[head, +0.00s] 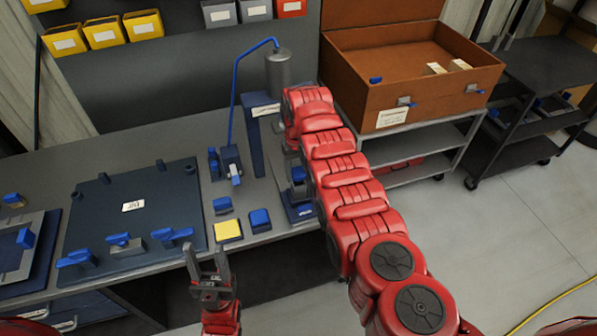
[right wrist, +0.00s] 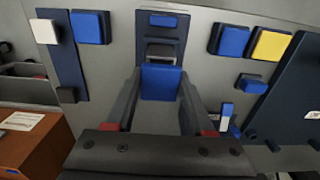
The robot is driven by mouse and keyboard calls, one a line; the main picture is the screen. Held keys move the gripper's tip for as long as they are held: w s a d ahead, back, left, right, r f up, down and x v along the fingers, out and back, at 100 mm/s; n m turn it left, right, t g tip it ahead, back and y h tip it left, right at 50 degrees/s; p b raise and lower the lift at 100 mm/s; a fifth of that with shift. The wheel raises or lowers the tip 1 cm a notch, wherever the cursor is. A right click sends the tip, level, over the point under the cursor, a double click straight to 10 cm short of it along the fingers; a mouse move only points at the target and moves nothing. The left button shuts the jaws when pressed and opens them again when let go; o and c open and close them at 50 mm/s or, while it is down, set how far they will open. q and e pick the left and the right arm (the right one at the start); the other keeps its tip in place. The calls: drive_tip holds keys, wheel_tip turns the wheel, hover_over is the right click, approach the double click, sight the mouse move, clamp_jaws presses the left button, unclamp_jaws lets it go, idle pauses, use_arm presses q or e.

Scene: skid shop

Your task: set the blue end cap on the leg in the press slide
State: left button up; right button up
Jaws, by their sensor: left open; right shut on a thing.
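The blue end cap (right wrist: 161,82) is between the fingers of my right gripper (right wrist: 160,95) in the right wrist view; the gripper is shut on it. Just beyond the cap is a grey block (right wrist: 160,52), apparently the leg, in the blue press slide (right wrist: 163,33). I cannot tell whether cap and leg touch. In the head view the press (head: 258,135) stands on the bench, and my right arm hides most of the slide and the right fingertips. My left gripper (head: 207,262) is open and empty before the bench's front edge.
A yellow pad (head: 228,231) and blue pad (head: 260,219) sit near the front edge. A brown case (head: 350,95) stands on a shelf cart at right. Open floor lies at lower right.

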drive_tip(key=shift+f+b, duration=0.65)
idle(0.3)
drive_tip(key=o, duration=1.6)
drive_tip(key=shift+r, duration=0.1)
drive_tip(key=shift+r+p, duration=0.9)
drive_tip(key=shift+r, duration=0.35)
drive_tip(key=shift+r+p, duration=0.3)
drive_tip(key=shift+r, duration=1.85)
